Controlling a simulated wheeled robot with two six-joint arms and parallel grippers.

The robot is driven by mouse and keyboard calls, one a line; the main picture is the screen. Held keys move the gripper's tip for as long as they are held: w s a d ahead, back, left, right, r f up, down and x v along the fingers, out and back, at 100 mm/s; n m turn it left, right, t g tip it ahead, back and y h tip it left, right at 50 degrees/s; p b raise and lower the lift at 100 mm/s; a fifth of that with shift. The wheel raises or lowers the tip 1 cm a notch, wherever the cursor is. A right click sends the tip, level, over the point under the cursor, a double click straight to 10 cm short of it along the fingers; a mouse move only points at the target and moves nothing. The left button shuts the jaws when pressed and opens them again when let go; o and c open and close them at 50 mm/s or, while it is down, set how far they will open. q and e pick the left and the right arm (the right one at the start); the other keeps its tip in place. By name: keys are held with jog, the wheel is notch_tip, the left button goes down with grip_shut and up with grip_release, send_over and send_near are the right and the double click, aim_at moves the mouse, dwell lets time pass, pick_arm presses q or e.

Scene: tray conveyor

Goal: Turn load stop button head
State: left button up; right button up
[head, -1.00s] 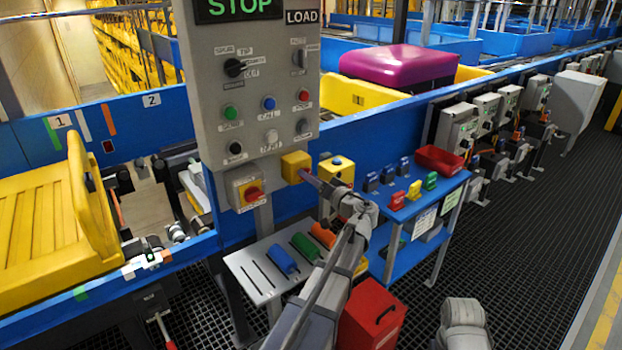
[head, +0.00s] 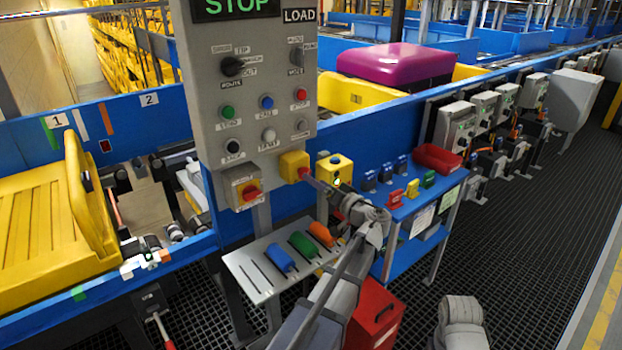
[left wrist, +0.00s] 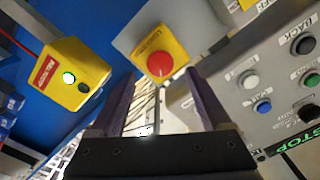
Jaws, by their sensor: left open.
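The load stop button is a red round head (left wrist: 160,64) on a yellow box (left wrist: 166,40) in the left wrist view. In the head view its yellow box (head: 292,162) sits at the lower right edge of the grey control panel. My left gripper (head: 309,178) points at the front of this box, and its fingers partly cover the red head there. In the left wrist view the fingers of my left gripper (left wrist: 161,85) are spread apart, with the red head between and just beyond the tips. I cannot tell whether they touch it. My right gripper is not in view.
Another red button on a grey and yellow box (head: 245,187) is at lower left. A yellow box (head: 334,169) with a small button is close on the right. The blue shelf (head: 425,205) and red toolbox (head: 377,318) stand near my arm.

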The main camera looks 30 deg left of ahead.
pick_arm(q)
jog(key=v, duration=0.3)
jog(key=shift+s+d, duration=0.1)
dwell(0.4)
jog(key=s+d+f+m+g+h+p, duration=0.2)
jog(key=s+d+f+m+h+p, duration=0.1)
jog(key=s+d, duration=0.5)
jog(key=s+d+f+m+g+h+p, duration=0.2)
jog(key=s+d+f+h, duration=0.3)
jog(key=d, duration=0.6)
jog(key=s+d+f+m+g+h+p, duration=0.3)
jog(key=s+d+h, duration=0.4)
jog(key=s+d, duration=0.3)
jog(key=shift+s+f+m+p, duration=0.5)
jog(key=shift+s+f+m, duration=0.05)
jog(key=shift+f+m, duration=0.4)
